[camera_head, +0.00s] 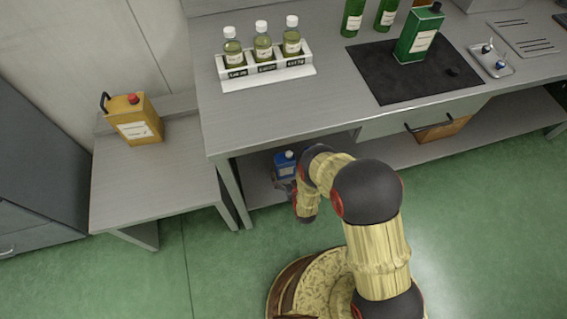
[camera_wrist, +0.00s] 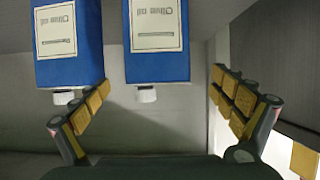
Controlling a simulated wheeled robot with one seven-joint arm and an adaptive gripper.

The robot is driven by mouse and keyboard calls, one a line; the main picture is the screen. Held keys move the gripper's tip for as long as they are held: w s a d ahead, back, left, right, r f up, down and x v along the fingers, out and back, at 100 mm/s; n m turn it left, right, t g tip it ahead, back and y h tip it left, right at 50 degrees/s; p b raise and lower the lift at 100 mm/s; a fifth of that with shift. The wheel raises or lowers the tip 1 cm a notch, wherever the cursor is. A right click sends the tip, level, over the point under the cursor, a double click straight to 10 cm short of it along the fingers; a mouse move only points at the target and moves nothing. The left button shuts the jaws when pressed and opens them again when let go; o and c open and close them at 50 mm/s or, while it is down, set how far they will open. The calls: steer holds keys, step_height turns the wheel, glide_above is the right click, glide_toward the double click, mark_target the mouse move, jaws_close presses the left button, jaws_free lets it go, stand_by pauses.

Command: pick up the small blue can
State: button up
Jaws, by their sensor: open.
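In the head view one blue can (camera_head: 287,160) with a white cap stands on the low shelf under the bench. My gripper (camera_head: 283,187) is at its near side, partly hidden by my arm. The wrist view is upside down and shows two blue cans with white labels and white caps, side by side. One blue can (camera_wrist: 157,65) is beyond the open, empty jaws, between the fingers. The other blue can (camera_wrist: 68,72) is to its left, and the left finger overlaps its edge. Which can is smaller is hard to tell. My gripper (camera_wrist: 160,85) is open.
The bench top (camera_head: 330,115) is above the shelf, with a bench leg (camera_head: 232,190) left of the can. A low side table (camera_head: 150,180) holds a yellow can (camera_head: 136,120). A rack of bottles (camera_head: 265,68) and a green tin (camera_head: 418,35) stand on the bench.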

mark_target(284, 159)
steer(key=b+x, duration=0.3)
steer(key=x, duration=0.4)
steer(key=shift+w+d+r, duration=0.1)
steer(key=shift+w, duration=0.1)
steer(key=shift+c, duration=0.2)
steer(key=c, duration=2.1)
steer(key=shift+w+r, duration=0.1)
steer(key=shift+r, duration=0.1)
